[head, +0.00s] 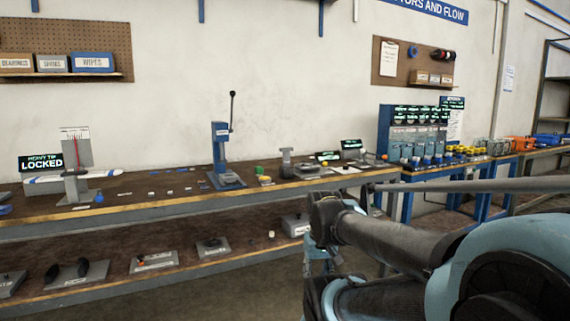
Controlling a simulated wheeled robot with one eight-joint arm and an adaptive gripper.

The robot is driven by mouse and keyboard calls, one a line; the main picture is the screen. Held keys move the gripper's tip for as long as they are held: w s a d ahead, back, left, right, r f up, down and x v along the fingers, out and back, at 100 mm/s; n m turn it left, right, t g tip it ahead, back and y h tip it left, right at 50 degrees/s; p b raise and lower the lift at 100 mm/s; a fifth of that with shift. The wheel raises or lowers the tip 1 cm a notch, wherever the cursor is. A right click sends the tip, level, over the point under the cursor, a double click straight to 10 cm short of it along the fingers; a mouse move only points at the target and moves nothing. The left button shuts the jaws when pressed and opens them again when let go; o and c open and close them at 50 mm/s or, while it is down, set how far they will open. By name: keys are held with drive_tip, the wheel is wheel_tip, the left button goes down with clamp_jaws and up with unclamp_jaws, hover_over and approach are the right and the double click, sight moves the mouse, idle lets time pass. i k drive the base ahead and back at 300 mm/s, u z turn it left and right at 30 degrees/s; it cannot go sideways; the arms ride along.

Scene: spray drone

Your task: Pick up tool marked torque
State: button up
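No label reading torque can be made out, so I cannot tell which item is that tool. Several small tools lie on the lower shelf: a grey plate with two dark upright handles (78,271), a plate with an orange-tipped item (153,262), a plate with a dark knob (213,246) and a grey block (296,225). Their labels are too small to read. My arm fills the lower right and hides part of the shelf's right end. My gripper cannot be made out in this view.
The long wooden bench (140,191) holds a blue lever press (222,158), a gauge stand (74,165) beside a sign reading LOCKED (41,163), and small loose parts. A blue test panel (415,131) stands at the right. Open floor (245,295) lies in front of the lower shelf.

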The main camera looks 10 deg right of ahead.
sight(286, 154)
drive_tip(key=u, duration=0.05)
drive_tip(key=i, duration=1)
drive_tip(key=z, duration=0.05)
